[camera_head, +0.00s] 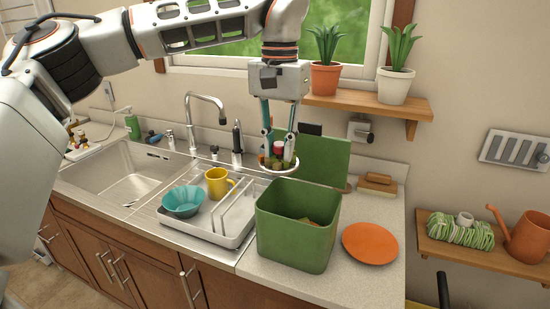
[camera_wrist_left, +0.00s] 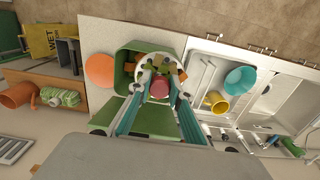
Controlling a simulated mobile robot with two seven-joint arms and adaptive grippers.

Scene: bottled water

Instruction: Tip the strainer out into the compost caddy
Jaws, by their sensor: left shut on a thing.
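The strainer (camera_head: 280,173) is a small round basket with a pale rim, filled with green, orange and brown scraps. My left gripper (camera_head: 279,147) points down and is shut on its red middle knob, which also shows in the left wrist view (camera_wrist_left: 159,88). The strainer hangs about level in the air near the caddy's back rim. In the left wrist view its rim (camera_wrist_left: 178,67) overlaps the caddy's opening. The green compost caddy (camera_head: 295,240) stands on the counter with its lid (camera_head: 325,160) raised behind; some brownish scraps show inside. My right gripper is in neither view.
A drying rack (camera_head: 205,228) with a teal bowl (camera_head: 183,201) and yellow mug (camera_head: 216,182) stands left of the caddy. An orange plate (camera_head: 370,243) lies to its right. The faucet (camera_head: 207,97) and a plant shelf (camera_head: 370,106) are behind.

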